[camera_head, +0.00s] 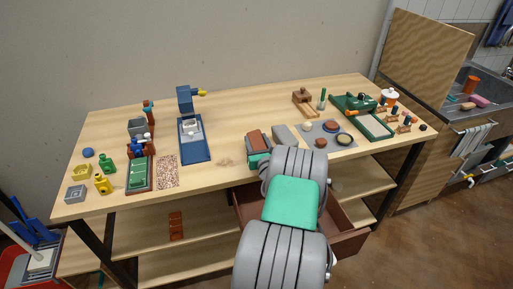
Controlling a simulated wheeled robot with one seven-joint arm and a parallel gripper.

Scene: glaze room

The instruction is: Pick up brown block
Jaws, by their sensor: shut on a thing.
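A brown block (257,141) shows just beyond the end of my arm, above the front middle of the table. My gripper (259,155) is shut on it, though my arm hides most of the fingers. I cannot tell whether the block touches the tabletop. A grey block (285,134) is just to the right of the brown block.
The wooden table (240,121) has a blue stand (194,140) at left centre. A green tray (138,173) and small coloured pieces are at the left. A grey mat (337,130) and green box (375,127) are at the right. A brown drawer (345,243) stands open below.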

